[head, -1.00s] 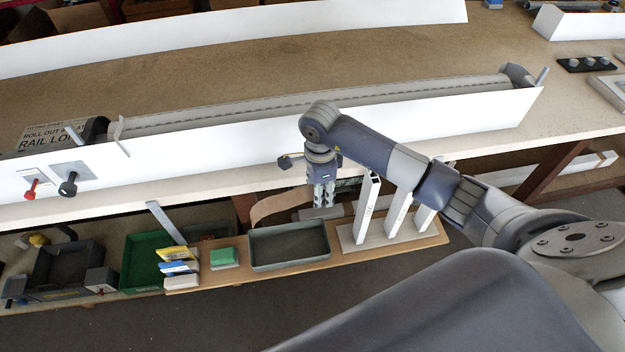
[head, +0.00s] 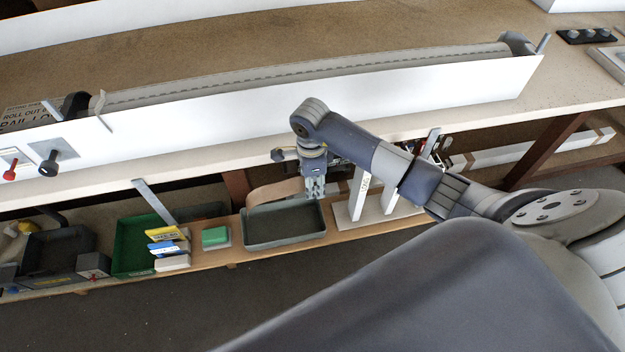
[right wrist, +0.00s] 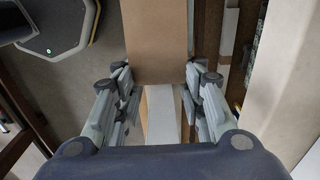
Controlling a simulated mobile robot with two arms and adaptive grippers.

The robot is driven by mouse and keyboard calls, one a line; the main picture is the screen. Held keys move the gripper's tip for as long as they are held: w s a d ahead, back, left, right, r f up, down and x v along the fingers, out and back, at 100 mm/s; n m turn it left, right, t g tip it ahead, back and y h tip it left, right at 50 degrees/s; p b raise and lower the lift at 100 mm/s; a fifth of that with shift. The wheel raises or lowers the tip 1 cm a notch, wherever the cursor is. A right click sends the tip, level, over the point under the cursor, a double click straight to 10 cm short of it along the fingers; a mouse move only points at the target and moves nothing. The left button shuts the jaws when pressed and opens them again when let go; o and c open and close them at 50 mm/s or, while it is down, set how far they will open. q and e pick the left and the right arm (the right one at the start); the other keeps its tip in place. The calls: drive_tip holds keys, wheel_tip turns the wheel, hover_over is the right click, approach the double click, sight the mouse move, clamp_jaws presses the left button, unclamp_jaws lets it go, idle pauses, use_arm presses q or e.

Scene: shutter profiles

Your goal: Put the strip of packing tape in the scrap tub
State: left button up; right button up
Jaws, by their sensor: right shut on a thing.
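The strip of packing tape (head: 272,195) is a tan, curved band in the head view. It reaches left from my right gripper (head: 316,190), along the far side of a shallow grey-green tub (head: 284,241). In the right wrist view the strip (right wrist: 157,40) fills the gap between the fingers of my right gripper (right wrist: 159,85), which is shut on it. In the head view the fingertips are at the tub's far right corner; their height above it is unclear. I can read no label naming the scrap tub. My left gripper is not in view.
White uprights (head: 357,195) stand just right of my right gripper on the low board. A green block (head: 215,236), a green bin (head: 132,245) and a dark bin (head: 58,253) lie left. The workbench edge (head: 200,167) with a long white profile (head: 250,113) is above.

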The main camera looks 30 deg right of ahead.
wheel_tip(320, 180, down, 6)
drive_tip(key=b, duration=0.4)
drive_tip(key=shift+f+b, duration=0.25)
drive_tip(key=shift+b, duration=0.15)
drive_tip(key=o, duration=0.8)
drive_tip(key=shift+o, duration=0.2)
wheel_tip(320, 180, up, 12)
drive_tip(key=shift+a, duration=0.1)
idle(0.4)
